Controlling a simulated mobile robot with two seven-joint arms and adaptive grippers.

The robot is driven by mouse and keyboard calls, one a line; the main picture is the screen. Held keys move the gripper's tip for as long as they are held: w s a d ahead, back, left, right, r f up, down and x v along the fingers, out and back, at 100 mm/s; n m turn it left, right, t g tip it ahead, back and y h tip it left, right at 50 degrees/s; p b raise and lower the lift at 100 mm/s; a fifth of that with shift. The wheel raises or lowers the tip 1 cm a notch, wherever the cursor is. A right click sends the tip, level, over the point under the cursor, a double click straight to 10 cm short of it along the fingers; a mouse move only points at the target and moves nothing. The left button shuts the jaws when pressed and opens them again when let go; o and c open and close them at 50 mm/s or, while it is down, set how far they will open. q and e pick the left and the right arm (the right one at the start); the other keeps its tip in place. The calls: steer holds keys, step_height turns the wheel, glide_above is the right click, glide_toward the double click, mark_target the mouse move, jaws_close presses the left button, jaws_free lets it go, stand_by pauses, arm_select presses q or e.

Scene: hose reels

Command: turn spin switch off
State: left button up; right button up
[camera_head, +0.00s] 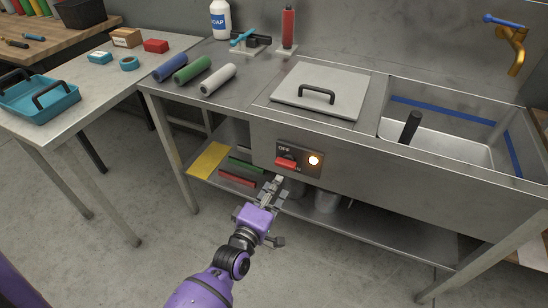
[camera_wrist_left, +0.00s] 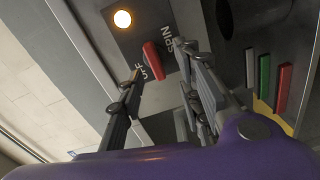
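The spin switch (camera_head: 285,162) is a red lever on a dark panel (camera_head: 299,151) on the sink unit's front. A lamp (camera_head: 314,160) on the panel glows. My left gripper (camera_head: 273,184) is just in front of and below the switch. In the wrist view its open fingers (camera_wrist_left: 163,66) stand on either side of the lever, and I cannot tell whether they touch it. My right gripper is not in view.
The sink (camera_head: 440,150) holds an upright black rod (camera_head: 410,127). A lidded cover (camera_head: 320,90) and coloured rolls lie on the counter. A lower shelf (camera_head: 385,235) carries coloured bars. A side table (camera_head: 105,82) with a teal tray (camera_head: 40,98) stands left.

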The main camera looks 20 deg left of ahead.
mark_target(285, 167)
arm_select(q)
steer(key=w, duration=0.2)
steer(key=w+n, duration=0.1)
steer(key=w, duration=0.1)
steer(key=w+r+n, duration=0.1)
steer(key=w, duration=0.1)
steer(key=shift+w, duration=0.9)
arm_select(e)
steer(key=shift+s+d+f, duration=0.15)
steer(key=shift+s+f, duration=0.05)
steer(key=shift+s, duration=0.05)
arm_select(q)
steer(key=shift+c, duration=0.2)
jaws_close()
